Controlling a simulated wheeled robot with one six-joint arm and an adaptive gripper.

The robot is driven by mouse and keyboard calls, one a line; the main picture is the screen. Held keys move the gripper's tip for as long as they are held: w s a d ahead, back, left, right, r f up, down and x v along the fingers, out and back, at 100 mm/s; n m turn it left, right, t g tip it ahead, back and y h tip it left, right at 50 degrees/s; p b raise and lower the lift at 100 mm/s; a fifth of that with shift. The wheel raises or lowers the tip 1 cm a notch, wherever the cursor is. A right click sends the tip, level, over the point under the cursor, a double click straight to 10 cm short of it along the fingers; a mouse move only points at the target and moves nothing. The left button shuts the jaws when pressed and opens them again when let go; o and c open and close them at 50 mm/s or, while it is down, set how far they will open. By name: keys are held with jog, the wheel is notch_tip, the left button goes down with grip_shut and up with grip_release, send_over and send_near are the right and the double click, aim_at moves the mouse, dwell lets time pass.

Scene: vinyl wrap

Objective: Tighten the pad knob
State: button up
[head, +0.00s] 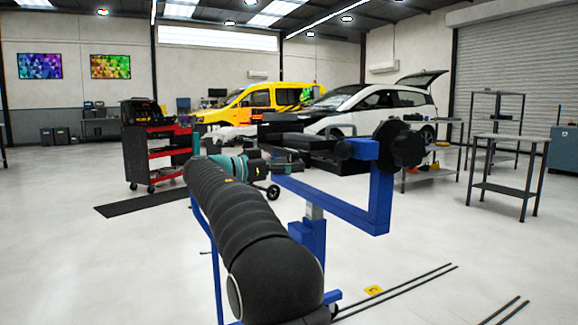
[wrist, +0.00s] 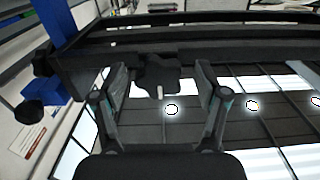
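In the wrist view a dark lobed knob (wrist: 157,74) with a short pale stub sits under a long black bar (wrist: 220,47). My gripper (wrist: 161,76) is open, with one finger on each side of the knob and a gap on both sides. In the head view my arm reaches forward to the dark clamp parts of a blue stand (head: 335,205); my fingers and that knob are hard to make out there. A larger black lobed knob (head: 405,146) is on the stand's right upright.
A red tool cart (head: 165,155) stands at the left behind my arm. Metal work tables (head: 505,165) stand at the right. Black rods (head: 400,290) and a small yellow item (head: 374,290) lie on the floor at the front.

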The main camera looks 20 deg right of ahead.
jog(key=shift+a, duration=0.1)
jog(key=a, duration=1.2)
jog(key=shift+s, duration=0.25)
jog(key=shift+d, duration=0.1)
